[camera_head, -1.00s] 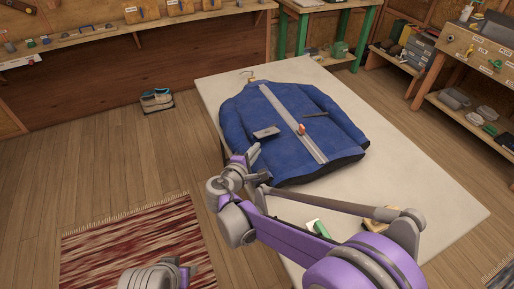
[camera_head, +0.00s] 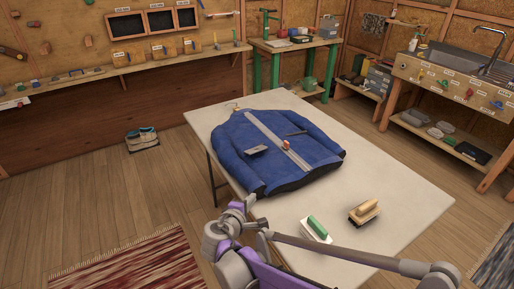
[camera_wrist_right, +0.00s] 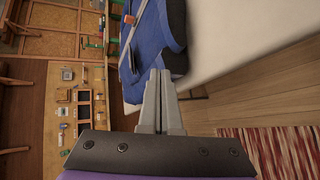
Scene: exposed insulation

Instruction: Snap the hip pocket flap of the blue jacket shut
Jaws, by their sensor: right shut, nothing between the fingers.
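The blue jacket (camera_head: 270,160) lies flat on the pale table, with a grey strip down its front. A grey pocket flap (camera_head: 256,150) shows on its left part, and a dark slit-like pocket (camera_head: 298,133) on its right part. I cannot tell whether the flap is fastened. My right gripper (camera_head: 247,203) is near the table's left edge, in front of the jacket and apart from it. In the right wrist view its fingers (camera_wrist_right: 160,75) are together and empty, with the jacket's edge (camera_wrist_right: 160,45) just beyond. My left gripper is not in view.
A green-and-white brush (camera_head: 317,228) and a wooden brush (camera_head: 365,211) lie on the table's (camera_head: 410,190) near part. A small orange item (camera_head: 286,145) sits on the jacket's strip. A striped rug (camera_head: 130,265) and a shoe-like item (camera_head: 142,140) are on the floor.

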